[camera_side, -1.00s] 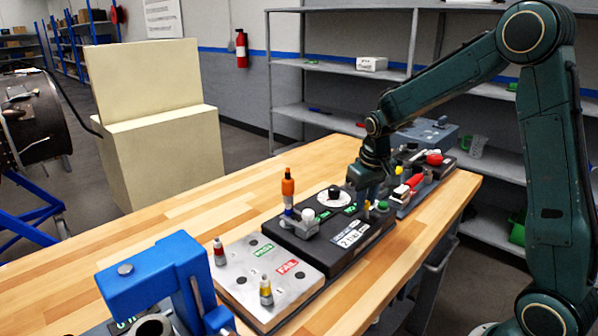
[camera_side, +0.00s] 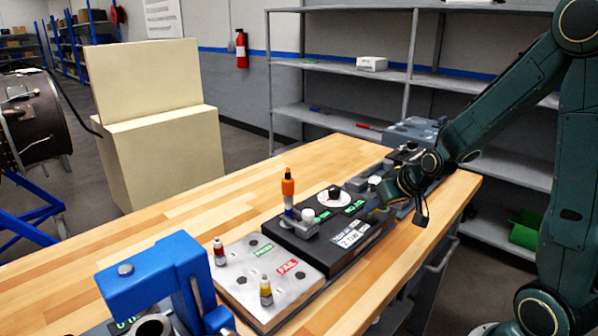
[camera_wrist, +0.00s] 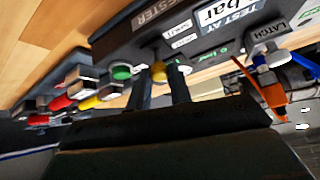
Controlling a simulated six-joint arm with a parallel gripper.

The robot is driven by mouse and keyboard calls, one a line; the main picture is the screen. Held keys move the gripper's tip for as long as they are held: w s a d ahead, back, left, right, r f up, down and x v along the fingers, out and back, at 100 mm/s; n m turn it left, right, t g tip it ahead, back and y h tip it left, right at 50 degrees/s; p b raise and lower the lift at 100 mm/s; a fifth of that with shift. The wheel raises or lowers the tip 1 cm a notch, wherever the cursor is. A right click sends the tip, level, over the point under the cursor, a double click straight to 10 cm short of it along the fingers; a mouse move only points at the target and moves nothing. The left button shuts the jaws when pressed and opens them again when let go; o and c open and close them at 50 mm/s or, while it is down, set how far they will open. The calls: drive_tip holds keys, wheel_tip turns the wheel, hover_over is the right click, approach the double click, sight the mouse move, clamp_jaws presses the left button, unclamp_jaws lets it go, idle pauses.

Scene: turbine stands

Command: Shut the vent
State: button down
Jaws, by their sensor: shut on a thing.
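The tester is a dark box (camera_side: 328,262) on the bench, with a white display label on its near side; it also shows upside down in the wrist view (camera_wrist: 125,35). In the wrist view a small yellow knob (camera_wrist: 158,72) sits between the two fingertips of my gripper (camera_wrist: 161,79). My gripper is shut on this knob; whether it is the vent I cannot read from the small labels. In the side view my gripper (camera_side: 378,211) lies low and tilted at the tester's right end, hiding the knob.
A green knob (camera_wrist: 121,72) is close beside the fingers. An orange-handled tool (camera_side: 288,190) stands at the tester's left end. A silver pass/fail plate (camera_side: 265,285) and a blue clamp (camera_side: 155,270) are further left.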

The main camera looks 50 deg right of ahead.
drive_tip(key=shift+t, duration=0.3)
drive_tip(key=c, duration=1.3)
unclamp_jaws()
drive_tip(key=shift+s, duration=0.1)
drive_tip(key=shift+o, duration=0.2)
drive_tip(key=shift+s+r, duration=0.1)
drive_tip(key=shift+s, duration=0.05)
drive_tip(key=v, duration=1.3)
drive_tip(key=shift+r, duration=0.2)
drive_tip(key=shift+s+a, duration=0.15)
